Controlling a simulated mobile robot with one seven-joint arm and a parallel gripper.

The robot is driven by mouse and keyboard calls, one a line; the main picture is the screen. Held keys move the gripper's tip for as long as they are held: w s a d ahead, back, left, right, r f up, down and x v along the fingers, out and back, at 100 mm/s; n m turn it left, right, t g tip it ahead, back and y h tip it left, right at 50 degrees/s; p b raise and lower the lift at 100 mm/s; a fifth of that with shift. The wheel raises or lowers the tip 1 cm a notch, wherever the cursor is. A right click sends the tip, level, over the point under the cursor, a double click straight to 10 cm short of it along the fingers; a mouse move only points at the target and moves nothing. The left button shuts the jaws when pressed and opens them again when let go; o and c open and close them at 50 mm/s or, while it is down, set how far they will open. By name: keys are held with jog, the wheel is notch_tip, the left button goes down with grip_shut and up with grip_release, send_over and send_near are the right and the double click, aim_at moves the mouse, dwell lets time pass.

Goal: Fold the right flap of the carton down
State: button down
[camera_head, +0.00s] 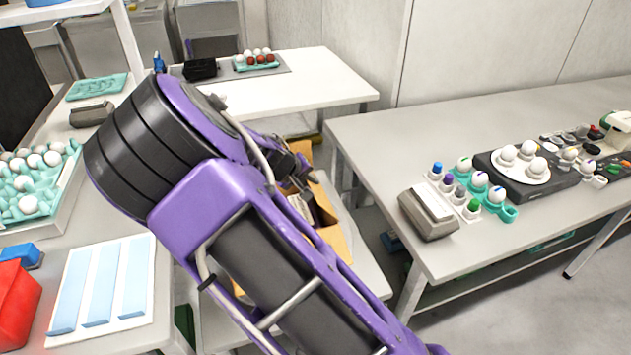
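The brown cardboard carton (337,240) stands on a low light surface between the tables, right of my arm. Its top appears open, with dark and pale contents partly showing inside. A flap (303,151) stands up at its far side. Cardboard also shows along its right side, but I cannot tell how far the right flap is tilted. My purple arm hides the carton's left and much of its near side. My gripper (308,182) is over the far part of the carton. It is small and dark here, and I cannot tell whether its fingers are open or touch the cardboard.
The back table (335,88) carries a small egg tray. The left table has a large egg tray, pale blue strips and a red object (15,305).

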jog(key=a+f+h+b, duration=0.1)
jog(key=n+t+h+b, duration=0.1)
jog(key=h+b, duration=0.1)
jog(key=shift+s+a+f, duration=0.15)
jog(key=shift+a+f, duration=0.2)
jog(key=shift+f, duration=0.05)
jog(key=shift+s+a+f+n+t+h+b, duration=0.15)
jog(key=shift+f+t+h+b, duration=0.1)
jog(key=shift+t+h+b, duration=0.25)
jog(key=shift+a+f+n+t+h+b, duration=0.15)
jog(key=shift+f+t+h+b, duration=0.15)
jog(key=shift+h+b, duration=0.3)
jog(key=c, duration=1.1)
grip_release()
jog(key=shift+o, duration=0.2)
jog(key=p+v, duration=0.1)
jog(key=v, duration=1.6)
jog(key=shift+a+p, duration=0.3)
jog(key=shift+c, duration=0.2)
